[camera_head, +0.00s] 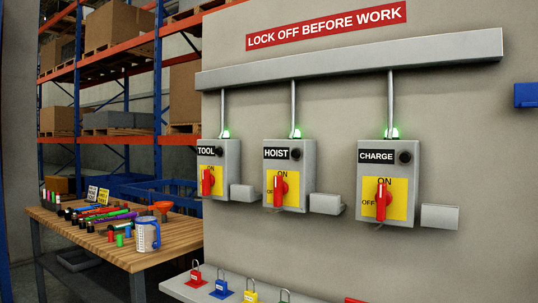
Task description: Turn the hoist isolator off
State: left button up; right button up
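The hoist isolator (290,175) is the middle of three grey boxes on the wall, under a black HOIST label. Its red rotary handle (280,189) stands upright on a yellow plate, pointing at ON. A green light (296,134) glows above the box. The tool isolator (218,170) is to its left and the charge isolator (389,183) to its right, both with upright red handles and green lights. Neither of my grippers is in view.
A shelf (190,289) below the boxes carries several coloured padlocks. Small grey boxes (327,204) sit beside the isolators. A wooden workbench (180,232) with tools and a mug (147,234) stands at the left, before orange racking (110,52). The wall front looks clear.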

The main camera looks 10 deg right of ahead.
aim_at(280, 187)
jog(key=i+j, duration=0.9)
jog(key=j+z, duration=0.1)
jog(key=z, duration=2.05)
